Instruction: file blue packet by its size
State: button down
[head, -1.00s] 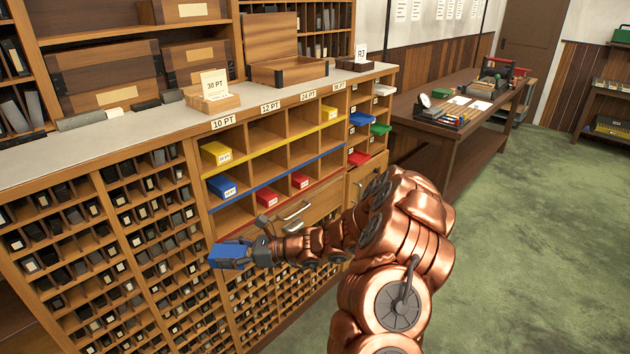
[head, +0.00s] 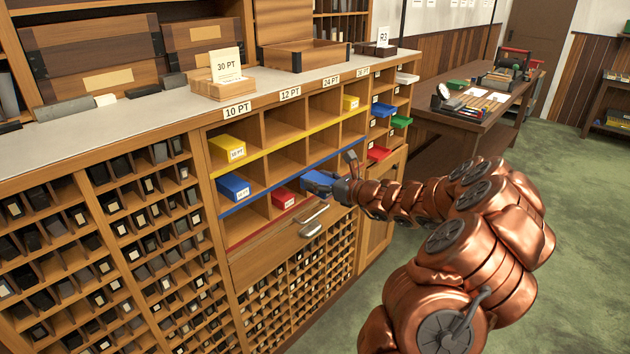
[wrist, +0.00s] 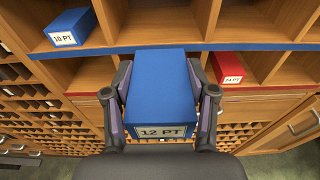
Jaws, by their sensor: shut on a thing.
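My gripper (head: 338,187) is shut on a blue packet (head: 318,183), held in front of the rack. In the wrist view the packet (wrist: 160,85) lies lengthwise between the fingers, its near end labelled 12 PT. Another blue packet (head: 234,187) sits in the 10 PT column on the blue-edged shelf (head: 262,190). The 12 PT compartment beside it looks empty. I cannot tell whether the held packet touches the shelf.
Yellow packets (head: 227,149) sit on the yellow-edged shelf. Below are red packets (head: 284,198); one labelled 24 PT shows in the wrist view (wrist: 228,68). A drawer handle (head: 313,222) juts out under the rack. Several coloured trays (head: 383,110) stick out at the right.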

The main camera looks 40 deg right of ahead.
aim_at(308, 174)
jog(key=shift+a+r, duration=0.1)
jog(key=shift+s+r+p, duration=0.1)
jog(key=shift+p, duration=0.35)
jog(key=shift+x, duration=1.2)
jog(key=shift+r+x, duration=0.15)
jog(key=shift+x, duration=0.65)
jog(key=shift+r+x, duration=0.2)
jog(key=shift+x, duration=0.65)
jog(key=shift+p, duration=0.75)
jog(key=shift+r+p+x, duration=0.2)
jog(key=shift+x, duration=1)
jog(key=shift+r+p+x, duration=0.2)
jog(key=shift+x, duration=1.05)
jog(key=shift+r+p+x, duration=0.15)
jog(key=shift+p+x, duration=0.05)
jog(key=shift+x, duration=1)
